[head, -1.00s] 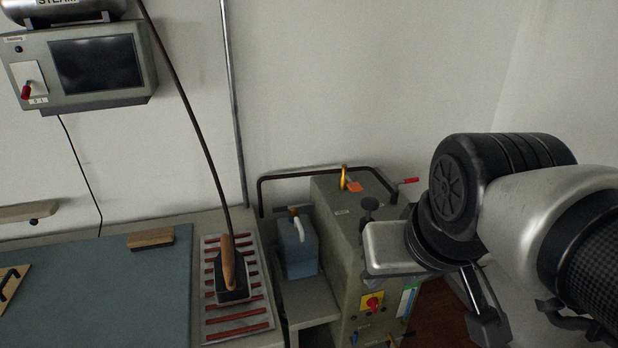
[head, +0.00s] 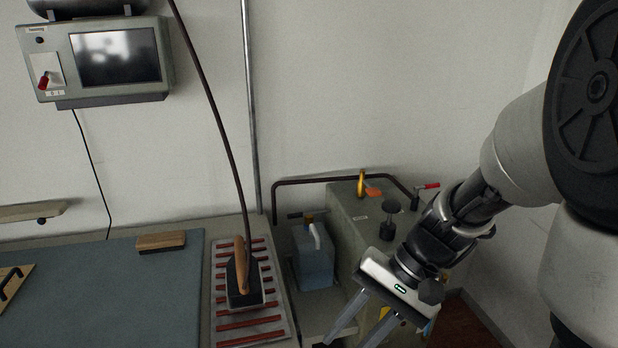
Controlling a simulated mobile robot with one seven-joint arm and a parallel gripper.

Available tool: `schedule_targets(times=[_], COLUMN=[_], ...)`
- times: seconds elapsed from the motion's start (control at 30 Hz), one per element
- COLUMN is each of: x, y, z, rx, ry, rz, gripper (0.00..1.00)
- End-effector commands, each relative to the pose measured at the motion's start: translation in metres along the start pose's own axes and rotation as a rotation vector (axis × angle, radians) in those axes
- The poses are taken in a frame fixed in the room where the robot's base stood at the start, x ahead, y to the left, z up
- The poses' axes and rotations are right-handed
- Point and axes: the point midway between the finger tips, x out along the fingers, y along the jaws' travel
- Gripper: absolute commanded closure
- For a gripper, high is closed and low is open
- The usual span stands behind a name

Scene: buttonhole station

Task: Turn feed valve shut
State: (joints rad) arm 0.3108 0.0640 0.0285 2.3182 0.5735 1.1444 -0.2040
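The green-grey boiler cabinet (head: 345,224) stands right of the bench. On its top are a yellow-brass upright lever (head: 361,184) with an orange tag (head: 374,192), and a black round knob (head: 390,206). A red-handled lever (head: 428,186) sits at the back right, by the end of a dark pipe. No readable label shows which of these is the feed valve. My gripper (head: 352,332) hangs in front of the cabinet, pointing down and left. Its two fingers are apart with nothing seen between them; their tips are near the bottom edge. My gripper hides most of the cabinet front.
A blue jug (head: 314,262) stands on a low shelf left of the cabinet. An iron (head: 242,278) rests on a red-striped rack (head: 277,305). The dark pipe (head: 310,181) bends behind the jug and cabinet. A wall panel (head: 60,82) hangs upper left.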

Motion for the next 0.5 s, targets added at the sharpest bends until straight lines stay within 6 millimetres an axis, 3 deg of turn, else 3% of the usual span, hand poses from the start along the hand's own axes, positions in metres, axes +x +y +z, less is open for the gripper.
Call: schedule_targets(times=[0.03, 0.1, 0.33, 0.5], x=[0.025, 0.045, 0.102, 0.14], y=[0.01, 0.013, 0.036, 0.075], z=[-0.016, -0.034, -0.11, -0.176], rx=[0.077, 0.169, 0.469, 0.694], ry=[-0.059, -0.124, -0.265, -0.29], rz=[-0.074, -0.189, -0.611, -0.954], gripper=[0.68, 0.68, 0.68, 0.68])
